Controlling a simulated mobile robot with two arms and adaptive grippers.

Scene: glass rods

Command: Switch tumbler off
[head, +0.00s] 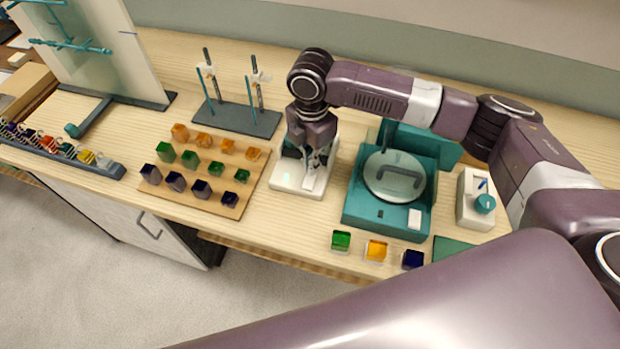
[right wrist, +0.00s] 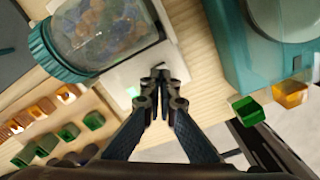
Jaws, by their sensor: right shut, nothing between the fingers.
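The tumbler's clear drum (right wrist: 105,30) with teal end rims fills the upper left of the right wrist view and holds many coloured glass pieces. It sits on a white base (head: 297,186), which shows a small green glow on its front part. In the head view the drum is mostly hidden behind my right gripper (head: 318,163). My right gripper is shut and empty, with its fingertips (right wrist: 160,76) over the front part of the white base. Whether they touch it I cannot tell. My left gripper is not in view.
A teal machine with a round lid (head: 394,176) stands close on the right. Beyond it is a white box with a teal knob (head: 484,203). A wooden board (head: 230,209) with rows of coloured blocks lies left. Green, amber and dark blocks line the front edge.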

